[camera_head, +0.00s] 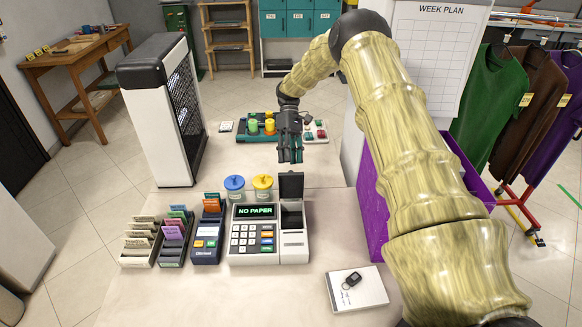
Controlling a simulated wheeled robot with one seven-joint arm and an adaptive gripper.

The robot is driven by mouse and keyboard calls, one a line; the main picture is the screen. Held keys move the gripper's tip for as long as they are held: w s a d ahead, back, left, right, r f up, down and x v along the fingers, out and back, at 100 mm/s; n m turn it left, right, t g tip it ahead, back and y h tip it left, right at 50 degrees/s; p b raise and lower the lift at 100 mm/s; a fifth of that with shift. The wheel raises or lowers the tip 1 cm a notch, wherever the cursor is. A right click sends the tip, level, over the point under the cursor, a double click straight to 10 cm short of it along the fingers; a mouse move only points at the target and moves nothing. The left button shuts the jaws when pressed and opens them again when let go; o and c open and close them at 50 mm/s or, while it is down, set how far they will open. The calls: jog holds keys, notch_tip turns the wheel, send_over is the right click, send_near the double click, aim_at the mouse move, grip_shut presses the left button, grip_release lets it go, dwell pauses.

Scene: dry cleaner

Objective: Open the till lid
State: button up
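The till (254,258) stands on the counter with a green display reading "NO PAPER" and a keypad on its left part. Its dark lid (291,186) stands upright at the back of the right part. The compartment (292,216) below it is open and looks dark inside; no paper roll is visible in it. My gripper (290,160) points down just behind and above the raised lid. The fingers look close together, but they are too small to tell whether they are open or shut. I cannot tell whether they touch the lid.
A notepad (357,289) with a black key fob lies front right. A purple bin (372,205) stands right.

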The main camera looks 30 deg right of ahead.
jog(key=v, duration=0.7)
jog(key=shift+w+r, duration=0.1)
jog(key=shift+a, duration=0.1)
dwell(0.4)
